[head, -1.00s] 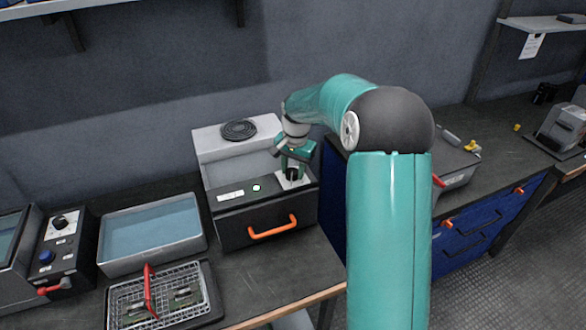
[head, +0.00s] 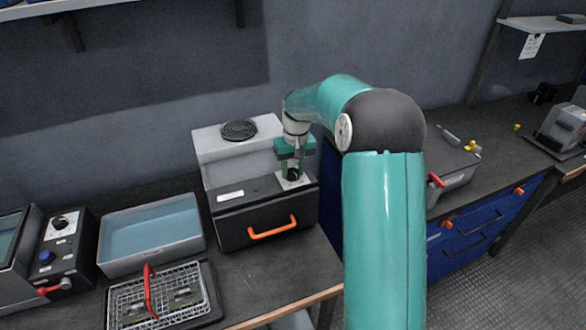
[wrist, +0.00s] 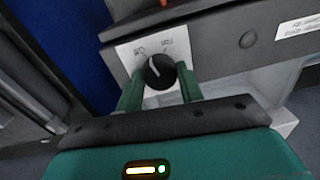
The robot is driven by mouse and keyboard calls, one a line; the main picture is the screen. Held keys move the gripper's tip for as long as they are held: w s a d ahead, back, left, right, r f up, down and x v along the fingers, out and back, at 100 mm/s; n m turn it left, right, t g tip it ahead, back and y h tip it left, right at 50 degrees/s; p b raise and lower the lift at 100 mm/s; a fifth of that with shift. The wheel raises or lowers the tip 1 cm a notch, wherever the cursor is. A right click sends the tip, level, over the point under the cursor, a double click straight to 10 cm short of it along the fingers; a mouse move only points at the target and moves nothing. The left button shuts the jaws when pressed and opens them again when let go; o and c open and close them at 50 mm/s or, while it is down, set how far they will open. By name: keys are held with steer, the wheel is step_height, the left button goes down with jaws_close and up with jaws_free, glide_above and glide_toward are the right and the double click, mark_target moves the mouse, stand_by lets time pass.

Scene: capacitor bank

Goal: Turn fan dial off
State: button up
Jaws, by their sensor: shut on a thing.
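The fan dial is a round black knob (wrist: 160,71) on a white plate with two marks. Its white pointer line points up and left, toward the left mark, in the wrist view. The dial (head: 294,175) sits at the right of the sloped panel of a grey box with a fan grille (head: 239,130) on top. My gripper (wrist: 160,79) has a green finger on either side of the dial and is shut on it. In the head view my gripper (head: 293,165) comes down on the dial from above. A small round lamp (wrist: 248,39) on the panel is dark.
The box front has an orange handle (head: 272,229). To its left are a blue-lined tray (head: 151,258) and a wire basket (head: 158,297) with a red handle. A blue drawer cabinet (head: 475,240) stands to the right. The counter before the box is clear.

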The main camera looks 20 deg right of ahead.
mark_target(295, 170)
steer(key=shift+n, duration=1.3)
steer(key=o, duration=1)
steer(key=shift+r, duration=0.1)
step_height(295, 170, up, 14)
steer(key=shift+d, duration=0.4)
steer(key=shift+w, duration=0.1)
